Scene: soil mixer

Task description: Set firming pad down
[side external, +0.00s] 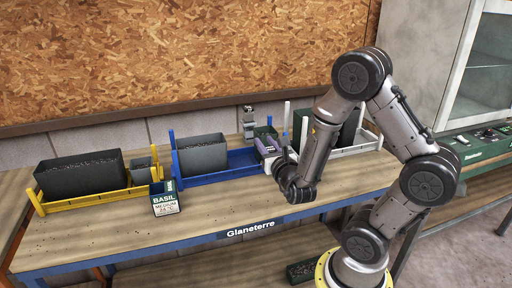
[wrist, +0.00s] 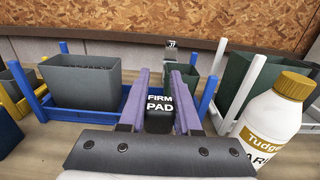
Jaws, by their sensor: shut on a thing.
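The firming pad (wrist: 159,122) is a dark block with white "FIRM PAD" lettering, seen between my gripper's purple fingers in the wrist view. My gripper (wrist: 163,85) is shut on it. In the side view my gripper (side external: 266,146) is low over the bench, at the right end of the blue tray (side external: 229,170), and my wrist and fingers hide the pad. The blue tray (wrist: 117,97) lies left of the fingers in the wrist view. I cannot tell whether the pad's underside touches anything.
A grey planter (side external: 203,156) stands in the blue tray. A white bottle with a gold cap (wrist: 272,122) stands close at right. The white tray (side external: 357,148) is to the right, the yellow tray (side external: 84,199) to the left. A basil box (side external: 165,199) stands in front.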

